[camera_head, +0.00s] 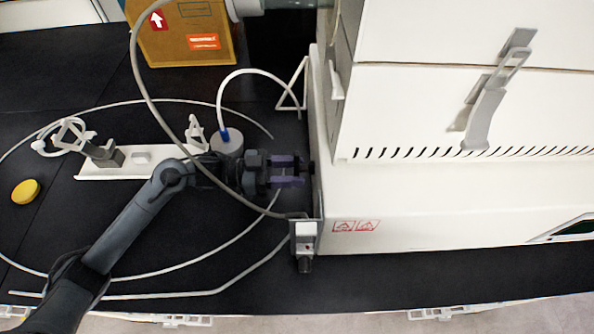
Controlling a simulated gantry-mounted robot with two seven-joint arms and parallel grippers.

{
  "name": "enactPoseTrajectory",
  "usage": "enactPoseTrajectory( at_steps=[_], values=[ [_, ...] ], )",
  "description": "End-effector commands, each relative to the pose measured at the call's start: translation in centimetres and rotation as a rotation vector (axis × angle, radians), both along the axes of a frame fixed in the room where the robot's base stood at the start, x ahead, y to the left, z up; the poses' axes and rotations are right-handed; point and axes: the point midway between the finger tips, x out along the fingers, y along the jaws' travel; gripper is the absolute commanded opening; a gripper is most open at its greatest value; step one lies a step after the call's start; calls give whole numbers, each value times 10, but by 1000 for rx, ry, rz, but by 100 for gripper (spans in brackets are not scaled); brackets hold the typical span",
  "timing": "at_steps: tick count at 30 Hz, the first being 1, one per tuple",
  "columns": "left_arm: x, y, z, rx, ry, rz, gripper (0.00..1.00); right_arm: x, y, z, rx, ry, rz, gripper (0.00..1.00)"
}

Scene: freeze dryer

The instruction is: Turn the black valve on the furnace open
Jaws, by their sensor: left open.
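The white furnace (430,205) fills the right side of the view, with its left wall facing my left arm. A small black part (312,168), which looks like the black valve, sticks out from that wall. My left gripper (297,171) comes in from the left, open, with its dark fingers pointing right at this part. The fingertips are very close to it; I cannot tell whether they touch or surround it. The valve's turn position is too small to see. My right gripper is not in view.
A grey box with a dark knob (305,263) hangs at the furnace's lower left corner. A grey cylinder (227,142) with a hose stands behind my left wrist. A white rack (105,172), a yellow disc (26,191) and a cardboard box (185,45) are left. Hoses loop across the black bench.

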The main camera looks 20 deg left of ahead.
Motion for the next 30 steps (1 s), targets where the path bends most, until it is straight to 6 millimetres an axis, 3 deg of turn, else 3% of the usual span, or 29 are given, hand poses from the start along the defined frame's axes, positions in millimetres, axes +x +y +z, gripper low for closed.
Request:
enactPoseTrajectory(
  at_steps=[6, 15, 24, 30],
  values=[
    [5, -12, 0, -1, 0, 0, 45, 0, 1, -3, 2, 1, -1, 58],
    [5, -13, 0, 0, 0, 0, 45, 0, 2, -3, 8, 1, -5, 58],
    [5, -13, 0, 0, 0, 0, 0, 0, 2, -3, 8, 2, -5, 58],
    [5, -13, 0, 3, -6, -1, 0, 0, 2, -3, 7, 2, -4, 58]
  ],
)
